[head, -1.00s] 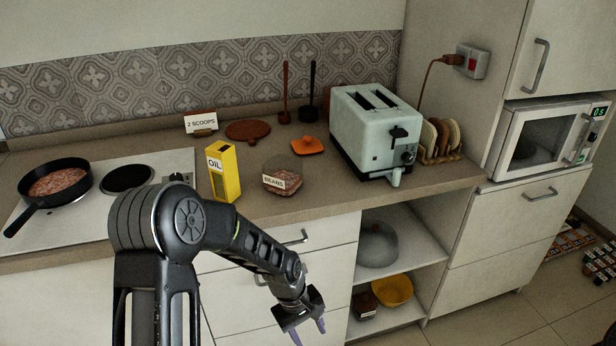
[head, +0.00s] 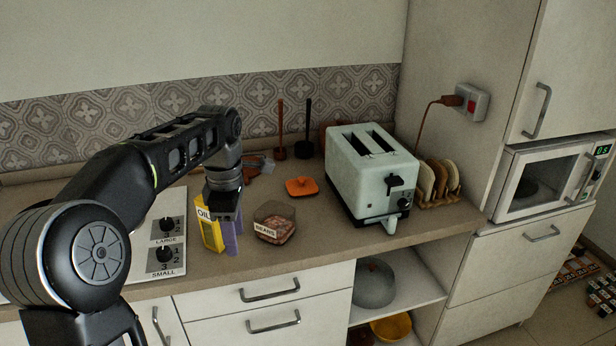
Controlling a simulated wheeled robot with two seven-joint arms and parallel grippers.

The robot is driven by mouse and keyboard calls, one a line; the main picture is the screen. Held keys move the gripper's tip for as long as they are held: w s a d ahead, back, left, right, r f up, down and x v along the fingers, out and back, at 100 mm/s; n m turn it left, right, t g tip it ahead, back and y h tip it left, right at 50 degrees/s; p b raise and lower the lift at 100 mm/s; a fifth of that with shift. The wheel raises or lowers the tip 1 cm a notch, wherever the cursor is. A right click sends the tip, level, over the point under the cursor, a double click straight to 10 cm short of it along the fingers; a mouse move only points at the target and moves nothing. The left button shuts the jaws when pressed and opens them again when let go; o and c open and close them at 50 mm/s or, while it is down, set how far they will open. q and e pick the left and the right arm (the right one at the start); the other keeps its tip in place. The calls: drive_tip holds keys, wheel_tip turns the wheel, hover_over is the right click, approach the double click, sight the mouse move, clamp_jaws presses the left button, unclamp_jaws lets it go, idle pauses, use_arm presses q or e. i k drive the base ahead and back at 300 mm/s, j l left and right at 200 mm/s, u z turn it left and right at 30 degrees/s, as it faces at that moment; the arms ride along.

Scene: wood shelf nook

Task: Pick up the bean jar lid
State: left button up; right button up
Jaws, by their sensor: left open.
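The bean jar (head: 274,223), a clear container with brown contents and a "BEANS" label, stands on the counter. An orange square lid with a knob (head: 302,187) lies flat on the counter behind it and a little to the right. My right gripper is not in view.
A pale green toaster (head: 368,180) stands right of the lid, with a toast rack (head: 437,190) beyond it. Two upright utensils (head: 281,130) stand behind the lid. My left arm hides much of the stove (head: 160,280). Counter in front of the toaster is clear.

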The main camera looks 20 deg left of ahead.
sight(302, 186)
drive_tip(key=i, duration=1.25)
